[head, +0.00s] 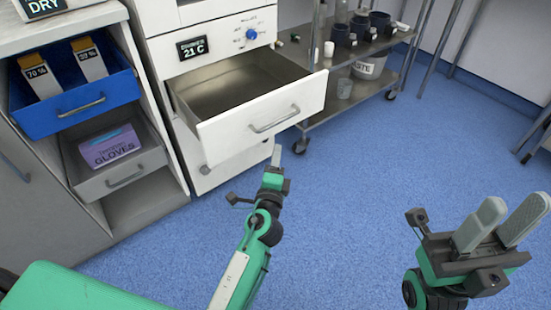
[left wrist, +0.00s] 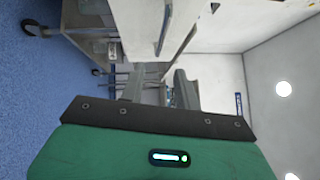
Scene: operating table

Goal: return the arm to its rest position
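My left gripper (head: 276,155) is at the middle of the head view, seen edge-on, just in front of and below the open white drawer's front (head: 265,118). Whether it touches the drawer cannot be told. In the left wrist view its two fingers (left wrist: 160,82) stand apart with nothing between them. My right gripper (head: 517,208) is at the right of the head view, over the floor. Its two grey fingers are apart and empty.
The pulled-out drawer has an empty metal inside. A blue bin (head: 75,103) with cartons and a grey bin with a gloves box (head: 110,147) stand at left. A steel cart (head: 345,75) with dark cups is behind. Blue floor (head: 350,200) lies clear between the grippers.

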